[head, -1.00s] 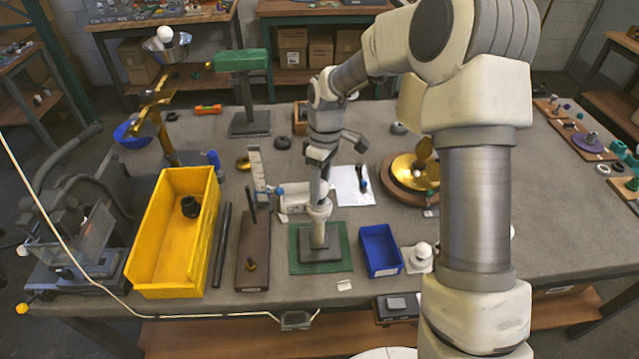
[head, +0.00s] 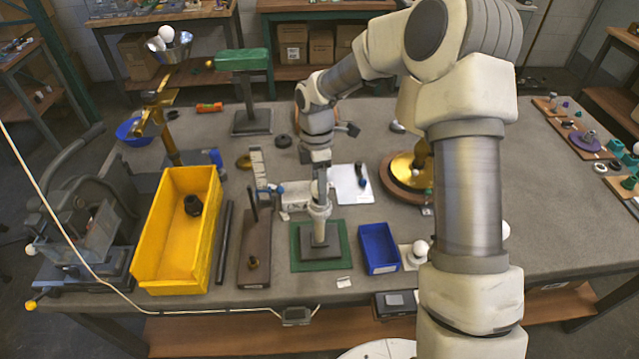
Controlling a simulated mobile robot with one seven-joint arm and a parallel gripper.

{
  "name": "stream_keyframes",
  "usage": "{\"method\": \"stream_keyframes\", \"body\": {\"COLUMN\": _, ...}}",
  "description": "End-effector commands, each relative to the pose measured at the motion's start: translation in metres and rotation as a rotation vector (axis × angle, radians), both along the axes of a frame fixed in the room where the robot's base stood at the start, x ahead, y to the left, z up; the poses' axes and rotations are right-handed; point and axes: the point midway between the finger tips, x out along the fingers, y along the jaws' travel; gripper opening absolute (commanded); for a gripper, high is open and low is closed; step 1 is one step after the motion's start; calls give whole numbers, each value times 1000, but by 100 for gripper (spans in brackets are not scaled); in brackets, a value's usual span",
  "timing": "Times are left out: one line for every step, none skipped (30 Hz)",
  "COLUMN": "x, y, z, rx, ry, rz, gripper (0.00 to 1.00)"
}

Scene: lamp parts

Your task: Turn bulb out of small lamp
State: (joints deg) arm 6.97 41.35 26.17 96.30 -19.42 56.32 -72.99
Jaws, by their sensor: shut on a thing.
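A small grey stand (head: 319,246), which I take for the small lamp, stands upright on a green mat (head: 341,262) near the front middle of the table. My gripper (head: 319,205) points down directly over its top and is shut on a pale piece there, seemingly the bulb. The fingers and the arm's last links cover most of this piece, so I cannot tell how far it sits in the socket. Another round white bulb (head: 420,247) sits on a pale base to the right.
A blue bin (head: 379,270) stands right of the mat. A brown board (head: 257,270) with upright pegs and a yellow bin (head: 148,265) stand to the left. A brass lamp part (head: 404,166) on a round base is behind right.

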Motion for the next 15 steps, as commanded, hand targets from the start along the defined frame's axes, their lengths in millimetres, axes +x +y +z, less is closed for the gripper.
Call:
{"method": "stream_keyframes", "body": {"x": -1, "y": 0, "z": 1, "rx": 0, "ry": 2, "rz": 21, "gripper": 11}}
{"method": "stream_keyframes", "body": {"x": 0, "y": 0, "z": 1, "rx": -1, "ry": 2, "rz": 29, "gripper": 11}}
{"method": "stream_keyframes", "body": {"x": 0, "y": 0, "z": 0, "rx": 0, "ry": 2, "rz": 34, "gripper": 11}}
{"method": "stream_keyframes", "body": {"x": 0, "y": 0, "z": 0, "rx": 0, "ry": 1, "rz": 35, "gripper": 11}}
{"method": "stream_keyframes", "body": {"x": 0, "y": 0, "z": 0, "rx": -1, "ry": 1, "rz": 36, "gripper": 11}}
{"method": "stream_keyframes", "body": {"x": 0, "y": 0, "z": 0, "rx": 0, "ry": 1, "rz": 34, "gripper": 11}}
{"method": "stream_keyframes", "body": {"x": 0, "y": 0, "z": 0, "rx": 0, "ry": 1, "rz": 34, "gripper": 11}}
{"method": "stream_keyframes", "body": {"x": 0, "y": 0, "z": 0, "rx": 0, "ry": 1, "rz": 33, "gripper": 11}}
{"method": "stream_keyframes", "body": {"x": 0, "y": 0, "z": 0, "rx": 0, "ry": 1, "rz": 33, "gripper": 11}}
{"method": "stream_keyframes", "body": {"x": 0, "y": 0, "z": 0, "rx": 0, "ry": 1, "rz": 34, "gripper": 11}}
{"method": "stream_keyframes", "body": {"x": 0, "y": 0, "z": 0, "rx": 0, "ry": 1, "rz": 38, "gripper": 11}}
{"method": "stream_keyframes", "body": {"x": -1, "y": 0, "z": 1, "rx": 0, "ry": 2, "rz": 53, "gripper": 11}}
{"method": "stream_keyframes", "body": {"x": -1, "y": 0, "z": 1, "rx": 0, "ry": 2, "rz": 71, "gripper": 11}}
{"method": "stream_keyframes", "body": {"x": -1, "y": 0, "z": 2, "rx": 1, "ry": 2, "rz": 96, "gripper": 11}}
{"method": "stream_keyframes", "body": {"x": -1, "y": 0, "z": 2, "rx": 0, "ry": 2, "rz": 139, "gripper": 11}}
